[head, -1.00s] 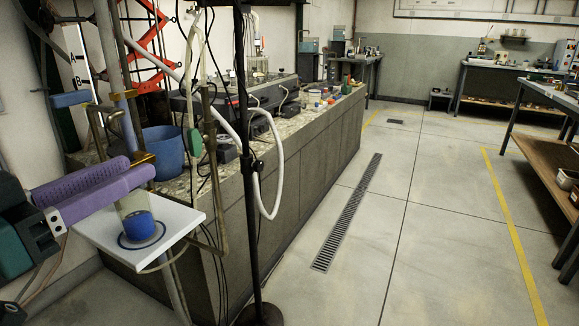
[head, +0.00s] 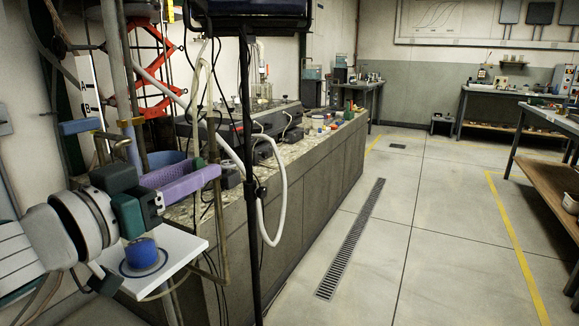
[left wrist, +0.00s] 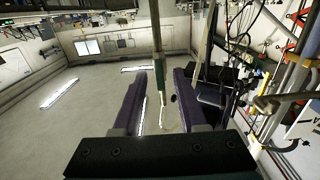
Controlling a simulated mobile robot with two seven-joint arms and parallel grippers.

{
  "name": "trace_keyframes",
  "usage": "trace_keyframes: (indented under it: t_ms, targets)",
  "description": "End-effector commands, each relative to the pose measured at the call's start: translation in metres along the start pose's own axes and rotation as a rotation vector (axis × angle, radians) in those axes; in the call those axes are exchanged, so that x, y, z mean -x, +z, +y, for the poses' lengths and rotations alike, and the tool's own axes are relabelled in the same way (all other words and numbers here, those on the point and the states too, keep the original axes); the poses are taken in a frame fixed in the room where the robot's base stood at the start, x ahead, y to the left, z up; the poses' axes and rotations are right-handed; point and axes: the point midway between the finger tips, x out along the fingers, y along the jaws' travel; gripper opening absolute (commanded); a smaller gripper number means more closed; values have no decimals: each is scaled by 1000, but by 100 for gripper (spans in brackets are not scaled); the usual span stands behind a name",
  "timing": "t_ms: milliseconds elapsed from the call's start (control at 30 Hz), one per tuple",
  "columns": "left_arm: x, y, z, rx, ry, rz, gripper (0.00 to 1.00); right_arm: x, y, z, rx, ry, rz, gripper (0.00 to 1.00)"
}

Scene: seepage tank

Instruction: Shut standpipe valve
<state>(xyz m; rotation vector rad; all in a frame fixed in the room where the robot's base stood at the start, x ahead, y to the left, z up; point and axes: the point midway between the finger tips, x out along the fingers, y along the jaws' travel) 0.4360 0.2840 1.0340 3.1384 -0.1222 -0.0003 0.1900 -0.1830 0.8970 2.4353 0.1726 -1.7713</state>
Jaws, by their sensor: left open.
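The standpipe valve appears as a green handle (head: 198,163) on the brass-coloured upright pipe (head: 213,120), left of centre in the head view. My left gripper (head: 207,170) has purple fingers and is open, with its tips close to this handle. The left wrist view shows a gap between the two fingers (left wrist: 160,75). A pipe with a green part (left wrist: 163,74) lines up with that gap. I cannot tell whether a finger touches the handle. The nearer finger partly hides the handle and the blue bucket (head: 160,157) behind it. My right gripper is not in view.
A black stand (head: 250,200) and a white hose (head: 283,190) stand just to the right. The bench (head: 300,170) runs behind. The floor at right is clear.

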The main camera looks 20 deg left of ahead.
Motion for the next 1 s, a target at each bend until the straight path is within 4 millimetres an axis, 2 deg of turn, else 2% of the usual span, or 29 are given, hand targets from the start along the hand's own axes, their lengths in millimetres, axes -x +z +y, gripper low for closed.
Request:
trace_keyframes:
  t_ms: [100, 467, 1000]
  targets:
    - [0, 0, 0, 0, 0, 0, 40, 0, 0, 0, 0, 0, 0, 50]
    - [0, 0, 0, 0, 1, 0, 0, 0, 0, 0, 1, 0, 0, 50]
    - [0, 0, 0, -4, 1, 1, 0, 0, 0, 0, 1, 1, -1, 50]
